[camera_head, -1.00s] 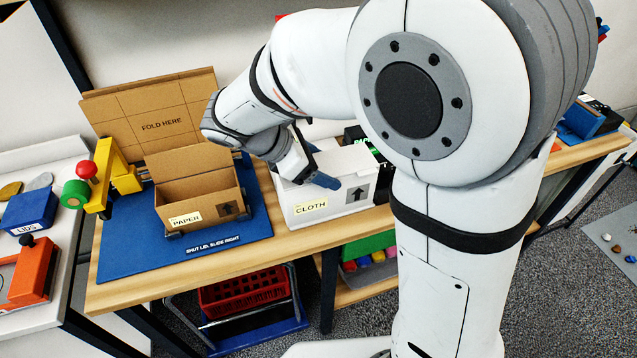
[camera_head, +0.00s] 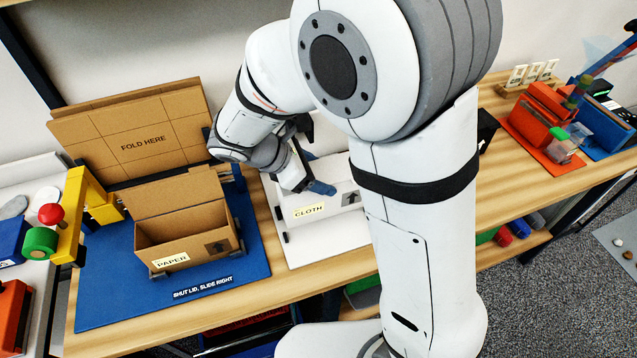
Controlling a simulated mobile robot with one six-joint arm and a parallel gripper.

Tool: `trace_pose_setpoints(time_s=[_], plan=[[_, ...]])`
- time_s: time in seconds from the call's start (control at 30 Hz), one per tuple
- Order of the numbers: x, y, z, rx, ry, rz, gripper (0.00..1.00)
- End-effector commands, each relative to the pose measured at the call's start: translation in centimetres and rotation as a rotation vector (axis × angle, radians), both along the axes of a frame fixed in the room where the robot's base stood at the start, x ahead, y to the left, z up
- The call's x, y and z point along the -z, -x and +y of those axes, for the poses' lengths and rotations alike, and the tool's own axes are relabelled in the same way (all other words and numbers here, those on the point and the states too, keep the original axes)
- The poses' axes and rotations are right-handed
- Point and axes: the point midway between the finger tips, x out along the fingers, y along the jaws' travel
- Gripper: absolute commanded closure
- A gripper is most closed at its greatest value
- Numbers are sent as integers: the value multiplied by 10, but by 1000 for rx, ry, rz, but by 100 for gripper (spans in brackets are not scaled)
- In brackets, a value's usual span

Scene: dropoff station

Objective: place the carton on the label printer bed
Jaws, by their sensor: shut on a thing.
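The white carton marked CLOTH (camera_head: 342,204) is at the centre, partly hidden behind my arm. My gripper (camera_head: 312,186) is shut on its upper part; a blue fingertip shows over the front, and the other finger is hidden. The carton appears raised above a white board (camera_head: 318,252) with small black stops, which shows below it. A brown open carton marked PAPER (camera_head: 195,247) stands upright on a blue mat at the left, apart from my gripper. I cannot make out which thing is the label printer bed.
Orange (camera_head: 535,115) and blue bins stand on the right of the bench.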

Motion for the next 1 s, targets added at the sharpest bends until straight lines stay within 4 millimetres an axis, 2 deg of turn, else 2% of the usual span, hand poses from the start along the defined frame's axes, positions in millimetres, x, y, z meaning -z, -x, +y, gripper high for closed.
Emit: trace_pose_setpoints(time_s=[0.27,0.57,0.6,0.83,1.0], plan=[[34,0,-1,1,2,2,77],[37,0,-1,4,-1,0,77],[37,0,-1,4,-1,0,31],[36,0,-1,4,-1,0,12],[36,0,-2,4,-1,0,11]])
